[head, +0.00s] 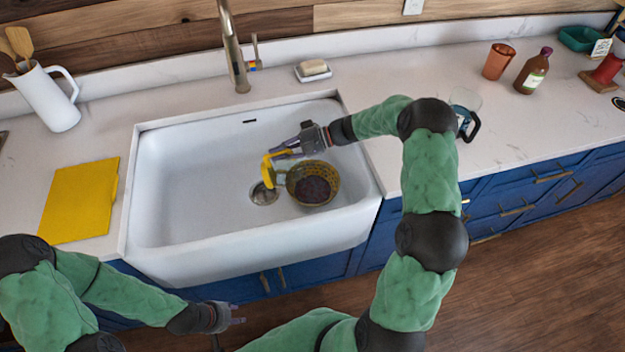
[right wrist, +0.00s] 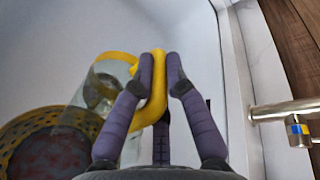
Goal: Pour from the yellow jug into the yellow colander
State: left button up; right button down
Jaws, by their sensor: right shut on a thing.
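The yellow jug (head: 267,172) has a clear body and a yellow handle. My right gripper (head: 283,152) is shut on that handle, above the sink. In the right wrist view the fingers (right wrist: 160,72) close around the handle, and the clear body (right wrist: 104,88) appears tilted toward the colander. The yellow colander (head: 334,184) sits in the sink, right of the drain, with a dark reddish mass inside. Part of it shows in the right wrist view (right wrist: 18,130). Whether anything is flowing is unclear. My left gripper (head: 238,321) is low before the cabinets, holding nothing visible; its finger opening is unclear.
The white sink (head: 185,215) has free floor at left. A tap (head: 234,55) stands behind it, with soap on a dish (head: 313,71). A yellow board (head: 80,200) and white pitcher (head: 48,98) are left. A glass carafe (head: 466,100), orange cup (head: 498,61) and brown bottle (head: 533,72) stand right.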

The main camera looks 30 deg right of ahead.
jog(key=shift+w+a+f, duration=0.1)
jog(key=shift+a+f, duration=0.2)
jog(key=shift+a, duration=0.2)
jog(key=shift+w+a+f+h+p, duration=0.1)
jog(key=shift+w+a+h+p, duration=0.05)
jog(key=shift+a+h+p, duration=0.2)
jog(key=p, duration=0.1)
jog(key=a+r+h+p, duration=0.1)
jog(key=shift+w+r+g+p, duration=0.2)
jog(key=shift+r+g+p, duration=0.1)
jog(key=shift+g, duration=0.1)
jog(key=a+h+p, duration=0.2)
jog(key=p, duration=0.1)
jog(key=shift+w+g, duration=0.3)
jog(key=shift+w, duration=0.1)
jog(key=w+a+f+g+h+p, duration=0.3)
jog(key=a+f+h+p, duration=0.5)
jog(key=h+p, duration=0.1)
jog(key=shift+w+a+h, duration=0.25)
jog(key=shift+a+h, duration=0.15)
jog(key=shift+h, duration=0.25)
jog(key=shift+s+d, duration=0.1)
dwell(0.4)
